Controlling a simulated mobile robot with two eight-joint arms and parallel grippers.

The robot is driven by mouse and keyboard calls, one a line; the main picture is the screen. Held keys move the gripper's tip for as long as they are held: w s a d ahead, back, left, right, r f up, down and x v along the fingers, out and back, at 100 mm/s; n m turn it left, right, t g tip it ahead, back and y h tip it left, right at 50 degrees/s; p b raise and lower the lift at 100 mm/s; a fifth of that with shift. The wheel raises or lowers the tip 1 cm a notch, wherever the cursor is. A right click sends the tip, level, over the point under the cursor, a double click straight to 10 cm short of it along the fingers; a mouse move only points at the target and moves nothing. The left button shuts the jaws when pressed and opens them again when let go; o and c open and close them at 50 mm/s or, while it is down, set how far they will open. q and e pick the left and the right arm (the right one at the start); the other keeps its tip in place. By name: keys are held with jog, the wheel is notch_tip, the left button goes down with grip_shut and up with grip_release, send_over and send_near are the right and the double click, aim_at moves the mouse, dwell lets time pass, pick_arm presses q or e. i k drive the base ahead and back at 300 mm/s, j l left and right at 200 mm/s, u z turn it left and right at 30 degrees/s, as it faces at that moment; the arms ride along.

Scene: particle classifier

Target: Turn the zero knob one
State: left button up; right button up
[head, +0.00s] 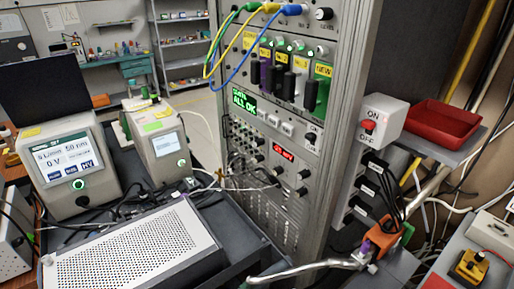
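A tall grey instrument rack (338,100) stands in the middle of the head view. It carries several black knobs. One knob (323,13) is at the top right of the rack, above a label that seems to read LEVEL. Another knob (311,138) sits on the right of the green ALL OK display's panel. The knob labels are too small to read, so I cannot tell which is the zero knob.
Yellow, green and blue cables (228,42) hang across the rack's upper left. A perforated grey box (138,250) and two screened instruments (75,168) stand to the left. An ON/OFF switch box (378,120) and a red tray (442,121) are to the right, above dense cables.

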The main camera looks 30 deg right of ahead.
aim_at(260, 141)
jog(key=z, duration=1.3)
